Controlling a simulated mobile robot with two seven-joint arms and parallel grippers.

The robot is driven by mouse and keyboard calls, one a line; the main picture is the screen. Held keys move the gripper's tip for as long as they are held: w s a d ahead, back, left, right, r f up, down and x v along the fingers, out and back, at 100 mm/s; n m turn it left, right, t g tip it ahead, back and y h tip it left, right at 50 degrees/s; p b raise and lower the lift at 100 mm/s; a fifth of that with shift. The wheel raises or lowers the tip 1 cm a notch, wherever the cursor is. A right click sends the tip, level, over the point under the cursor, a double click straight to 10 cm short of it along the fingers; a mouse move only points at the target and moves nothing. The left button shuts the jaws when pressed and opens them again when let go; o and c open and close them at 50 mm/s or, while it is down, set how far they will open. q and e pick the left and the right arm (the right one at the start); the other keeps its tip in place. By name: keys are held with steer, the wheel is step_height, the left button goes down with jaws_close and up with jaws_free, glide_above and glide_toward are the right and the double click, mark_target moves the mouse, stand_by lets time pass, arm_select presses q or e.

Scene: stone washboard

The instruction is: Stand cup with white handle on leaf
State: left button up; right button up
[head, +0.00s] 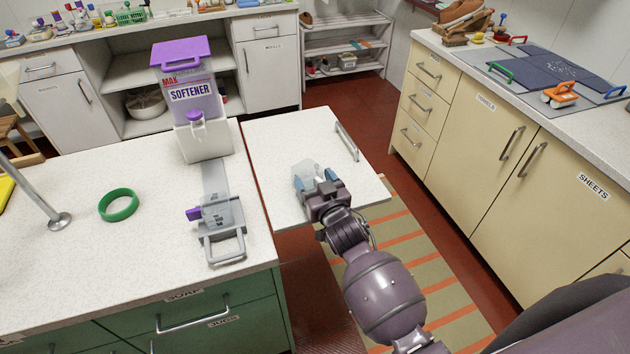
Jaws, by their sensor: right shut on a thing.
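The leaf (285,140) is a pale speckled flap with a metal handle at its far right edge, level with the counter and to its right. My right gripper (316,181) is over the leaf and shut on a small translucent cup (306,171). The fingers and wrist hide part of this cup, and its handle cannot be made out. I cannot tell whether the cup touches the leaf or is just above it. A second clear cup (217,212) with a purple handle (194,214) is at the grey stand on the counter. My left gripper is out of view.
A softener dispenser (192,105) with a purple lid stands behind the grey stand (222,240). A green ring (118,205) lies on the counter (120,255). The leaf is clear around the held cup. Cream cabinets (490,130) stand across the aisle.

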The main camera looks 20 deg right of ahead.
steer(key=o, duration=0.9)
steer(key=shift+r, duration=0.1)
steer(key=s+d, duration=0.1)
steer(key=s, duration=1.1)
steer(key=s+d+f+g+h, duration=0.1)
steer(key=s+d+f+g, duration=0.2)
steer(key=s+d+f, duration=0.2)
steer(key=s+d+f+g+h, duration=0.1)
steer(key=s+d+f+g, duration=0.2)
steer(key=s+f, duration=0.4)
steer(key=shift+s+d+f, duration=0.35)
steer(key=shift+s+d, duration=0.5)
steer(key=shift+s, duration=0.25)
